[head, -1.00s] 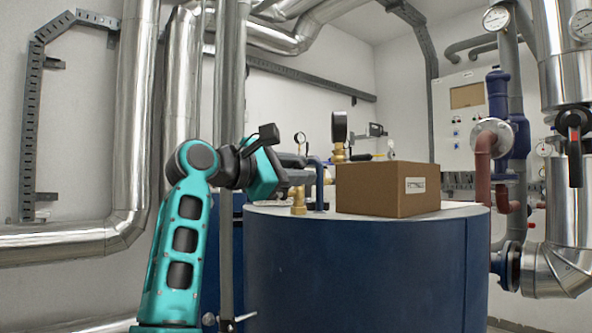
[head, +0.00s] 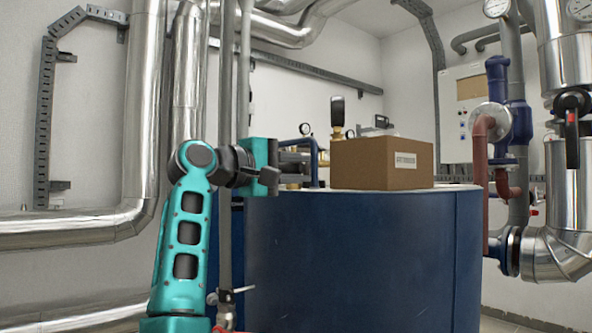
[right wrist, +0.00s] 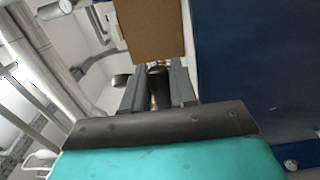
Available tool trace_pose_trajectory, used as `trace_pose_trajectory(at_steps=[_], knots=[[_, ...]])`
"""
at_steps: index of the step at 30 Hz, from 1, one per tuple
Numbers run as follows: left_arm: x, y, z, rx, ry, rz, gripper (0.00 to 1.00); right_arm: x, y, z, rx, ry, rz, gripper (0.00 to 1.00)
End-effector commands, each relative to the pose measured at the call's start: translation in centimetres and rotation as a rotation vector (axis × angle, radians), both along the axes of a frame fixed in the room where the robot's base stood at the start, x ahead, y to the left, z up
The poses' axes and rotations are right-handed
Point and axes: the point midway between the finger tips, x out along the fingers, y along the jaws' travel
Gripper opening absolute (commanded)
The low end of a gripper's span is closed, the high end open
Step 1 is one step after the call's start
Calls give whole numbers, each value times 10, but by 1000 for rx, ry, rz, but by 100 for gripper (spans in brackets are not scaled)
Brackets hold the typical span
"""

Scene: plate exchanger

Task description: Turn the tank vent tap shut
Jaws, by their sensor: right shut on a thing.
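My right gripper (head: 300,166) is at the left end of the top of the blue tank (head: 345,255), its fingers pointing right. In the right wrist view its fingers (right wrist: 157,85) are closed on a black handle (right wrist: 158,78), which I take to be that of the tank vent tap. A little brass shows below the handle. In the head view the gripper hides most of the tap; a bit of brass (head: 292,186) shows under the fingers. My left gripper is not in view.
A cardboard box (head: 375,163) stands on the tank top just right of the gripper. A blue pipe (head: 314,160) and a black-headed brass fitting (head: 337,112) stand close by. Shiny vertical pipes (head: 145,110) rise behind my arm on the left.

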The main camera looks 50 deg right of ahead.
Motion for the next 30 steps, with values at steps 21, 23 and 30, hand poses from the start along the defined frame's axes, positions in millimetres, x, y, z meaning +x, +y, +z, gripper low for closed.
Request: trace_pose_trajectory(at_steps=[21, 23, 30], knots=[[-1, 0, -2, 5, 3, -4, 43, 0, 0, -2, -4, -22, -2, 44], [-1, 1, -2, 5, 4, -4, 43, 0, 0, -2, -4, -22, -1, 48], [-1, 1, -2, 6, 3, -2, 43, 0, 1, -1, -5, -20, 0, 48]])
